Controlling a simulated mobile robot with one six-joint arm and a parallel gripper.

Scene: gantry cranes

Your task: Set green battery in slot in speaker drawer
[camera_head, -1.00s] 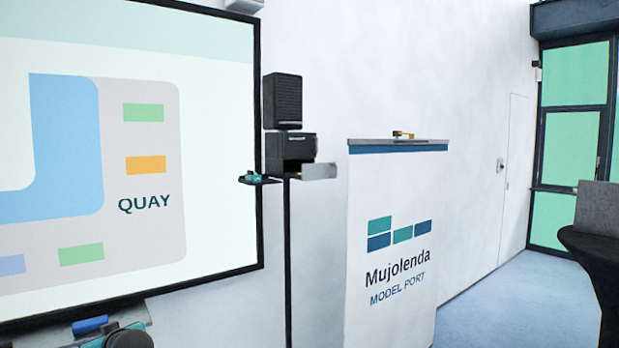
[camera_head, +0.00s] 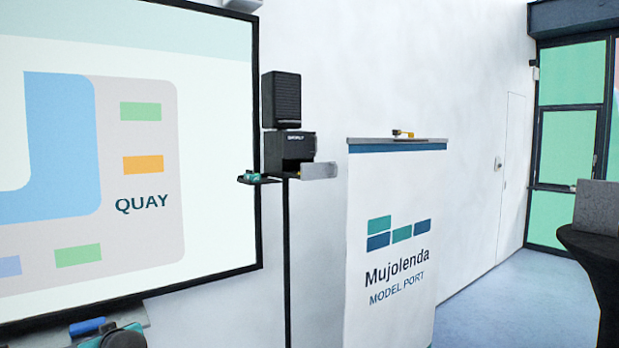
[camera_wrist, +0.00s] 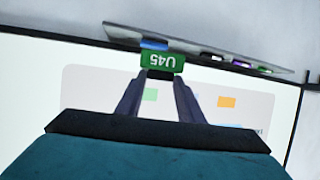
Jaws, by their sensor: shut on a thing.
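In the wrist view my gripper (camera_wrist: 160,76) is shut on a green battery (camera_wrist: 162,62) marked U45, which reads upside down there. In the head view a black speaker (camera_head: 282,99) stands on a thin pole. Below it is a black box (camera_head: 289,149) with a grey drawer (camera_head: 319,171) standing out to the right. The drawer's inside and slot are too small to make out. A small ledge (camera_head: 262,181) on the left of the pole bears a teal-green item (camera_head: 251,176).
A big wall screen (camera_head: 215,60) is left of the pole. Its lower tray (camera_head: 135,313) holds a blue object (camera_head: 88,326); the tray also shows in the wrist view (camera_wrist: 120,31). A dark table (camera_head: 590,245) is far right.

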